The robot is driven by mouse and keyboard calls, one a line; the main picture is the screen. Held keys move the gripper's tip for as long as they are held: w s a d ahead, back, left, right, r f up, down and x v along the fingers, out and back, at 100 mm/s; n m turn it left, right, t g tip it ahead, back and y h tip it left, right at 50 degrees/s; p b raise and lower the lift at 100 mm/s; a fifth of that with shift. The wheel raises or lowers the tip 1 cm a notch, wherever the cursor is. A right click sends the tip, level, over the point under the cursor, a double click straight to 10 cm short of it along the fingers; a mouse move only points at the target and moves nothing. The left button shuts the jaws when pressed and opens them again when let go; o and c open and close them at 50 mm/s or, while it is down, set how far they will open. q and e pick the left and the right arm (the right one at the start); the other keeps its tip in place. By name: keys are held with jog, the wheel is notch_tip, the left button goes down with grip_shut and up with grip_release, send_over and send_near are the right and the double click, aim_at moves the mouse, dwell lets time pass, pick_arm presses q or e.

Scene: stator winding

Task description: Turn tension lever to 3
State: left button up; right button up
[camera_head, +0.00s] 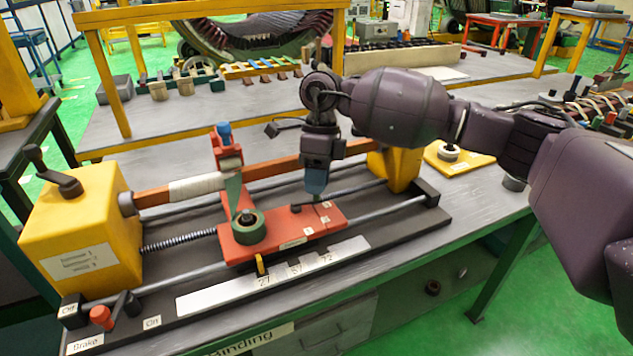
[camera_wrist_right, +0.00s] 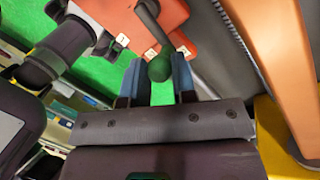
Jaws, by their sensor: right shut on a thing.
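The tension lever has a green ball knob (camera_wrist_right: 160,68) on a dark arm and shows in the right wrist view. My right gripper (camera_wrist_right: 160,82) has its blue fingertips on either side of the knob and is shut on it. Small white number labels (camera_wrist_right: 151,52) sit on the red carriage (camera_wrist_right: 108,14) beside the lever. In the head view my right gripper (camera_head: 316,185) points down at the right part of the red carriage (camera_head: 240,250). The knob is hidden there by the fingers. My left gripper is not in view.
A yellow gearbox (camera_head: 85,225) with a crank stands at the left. A wrapped bar (camera_head: 200,187) and rails run behind and under the carriage. A blue-topped post (camera_head: 225,140) rises left of my gripper. A red brake lever (camera_head: 102,316) is at the front left.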

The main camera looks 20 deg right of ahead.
dwell(0.5)
jog(key=o, duration=0.9)
jog(key=shift+w, duration=0.1)
jog(key=v, duration=1)
jog(key=shift+r, duration=0.35)
jog(key=shift+w, duration=0.1)
